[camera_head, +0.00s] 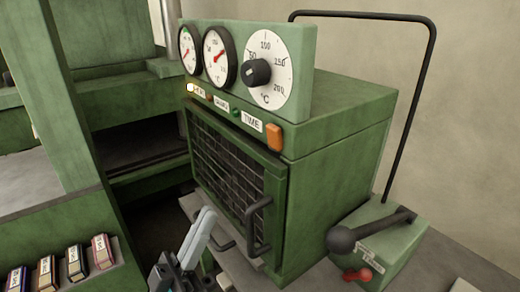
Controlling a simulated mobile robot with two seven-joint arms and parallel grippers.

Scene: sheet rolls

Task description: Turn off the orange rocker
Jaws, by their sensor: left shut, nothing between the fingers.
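The orange rocker (275,137) sits at the right end of the strip along the top front edge of a green oven (340,150), beside the label reading TIME. I cannot tell from its tilt whether it is on or off. My left gripper (208,213) is shut and empty, its pale fingers pointing up in front of the oven door, below and to the left of the rocker and apart from it. My right gripper is not in view.
Above the strip are two gauges and a temperature dial (268,70) with a black knob. Door handles (258,226) jut out near my left gripper. A lever box (380,245) with a black ball and red knob stands at right. Small labelled boxes (75,263) lie at lower left.

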